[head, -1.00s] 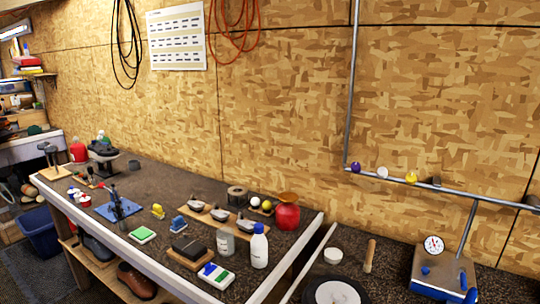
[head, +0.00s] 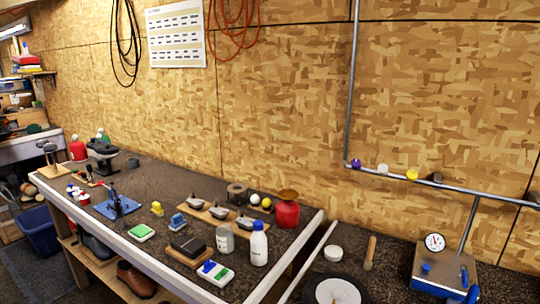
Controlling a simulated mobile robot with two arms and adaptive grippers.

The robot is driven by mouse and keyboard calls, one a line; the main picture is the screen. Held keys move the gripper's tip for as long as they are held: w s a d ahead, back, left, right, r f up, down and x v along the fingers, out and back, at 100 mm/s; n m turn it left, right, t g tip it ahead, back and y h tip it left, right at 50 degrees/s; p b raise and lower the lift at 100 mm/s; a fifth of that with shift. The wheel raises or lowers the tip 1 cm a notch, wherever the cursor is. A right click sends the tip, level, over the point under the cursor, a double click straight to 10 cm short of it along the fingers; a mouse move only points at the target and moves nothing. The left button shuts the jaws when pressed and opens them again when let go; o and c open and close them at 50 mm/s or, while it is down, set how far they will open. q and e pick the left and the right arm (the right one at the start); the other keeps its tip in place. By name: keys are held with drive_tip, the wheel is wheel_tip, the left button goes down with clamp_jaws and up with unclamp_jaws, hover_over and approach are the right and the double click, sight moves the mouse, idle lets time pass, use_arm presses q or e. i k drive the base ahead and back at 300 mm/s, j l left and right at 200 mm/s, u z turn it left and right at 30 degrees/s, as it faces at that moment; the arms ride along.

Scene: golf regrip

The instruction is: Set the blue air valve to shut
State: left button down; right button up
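A metal air pipe (head: 350,95) comes down the wood-panelled wall in the head view and bends into a run that slopes to the right. A small round blue-purple knob (head: 356,164) sits at the bend; it is the bluest of the fittings on the pipe. A white knob (head: 383,169) and a yellow knob (head: 412,174) sit to its right. The knobs are too small to tell whether any valve is open or shut. Neither of my grippers is in view.
A workbench (head: 165,175) with bottles, a red can (head: 287,213) and small tools fills the left and middle. A lower dark surface at right holds a round dish (head: 335,290) and a blue-knobbed gauge unit (head: 435,242). The wall around the pipe is clear.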

sight(464, 273)
drive_tip(key=z, duration=1.3)
drive_tip(key=i+j+z, duration=0.5)
drive_tip(key=k+l, duration=0.05)
drive_tip(key=l, duration=0.05)
